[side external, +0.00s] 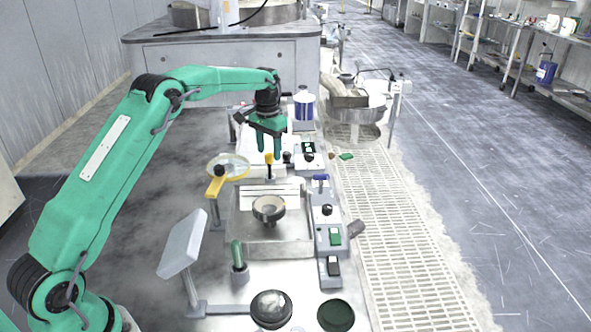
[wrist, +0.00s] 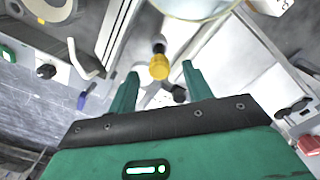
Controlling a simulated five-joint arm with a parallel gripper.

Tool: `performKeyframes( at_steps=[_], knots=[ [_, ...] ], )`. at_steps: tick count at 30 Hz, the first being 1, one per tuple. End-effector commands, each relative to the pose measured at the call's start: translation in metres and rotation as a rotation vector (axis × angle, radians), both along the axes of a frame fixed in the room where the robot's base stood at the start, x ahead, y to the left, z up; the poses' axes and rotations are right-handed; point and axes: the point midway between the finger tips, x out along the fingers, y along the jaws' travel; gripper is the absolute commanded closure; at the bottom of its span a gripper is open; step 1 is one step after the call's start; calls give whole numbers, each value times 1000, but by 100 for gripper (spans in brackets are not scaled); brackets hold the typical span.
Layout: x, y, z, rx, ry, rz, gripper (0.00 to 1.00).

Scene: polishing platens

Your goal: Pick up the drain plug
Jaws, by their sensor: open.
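No part is plainly marked as the drain plug. A small upright piece with a yellow head (side external: 269,158) on a dark stem stands below my gripper (side external: 268,153) in the side view. In the wrist view, the yellow head (wrist: 159,67) shows between and slightly beyond the fingertips of my gripper (wrist: 160,74). My green fingers are open with a gap on either side of it, and nothing is held. A small black knob (side external: 287,157) stands just right of the fingers; a dark knob also shows near the right finger in the wrist view (wrist: 179,93).
In front is a grey tray (side external: 290,234) bearing a grey ring-shaped cup (side external: 268,209). Switch boxes (side external: 329,240) line the right edge. Two dark round discs (side external: 271,309) (side external: 336,315) lie at the front.

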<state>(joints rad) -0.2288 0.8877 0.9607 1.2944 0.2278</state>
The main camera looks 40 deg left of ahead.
Motion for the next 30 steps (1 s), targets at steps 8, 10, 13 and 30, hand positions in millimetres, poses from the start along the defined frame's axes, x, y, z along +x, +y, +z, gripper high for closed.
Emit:
performKeyframes(
  at_steps=[8, 10, 13, 30],
  knots=[
    [0, 0, -5, 0, -1, 0, 50],
    [0, 0, -9, 0, 0, 0, 50],
    [-1, 0, -18, 0, 1, 0, 50],
    [-2, 0, -55, 0, -1, 0, 50]
  ],
)
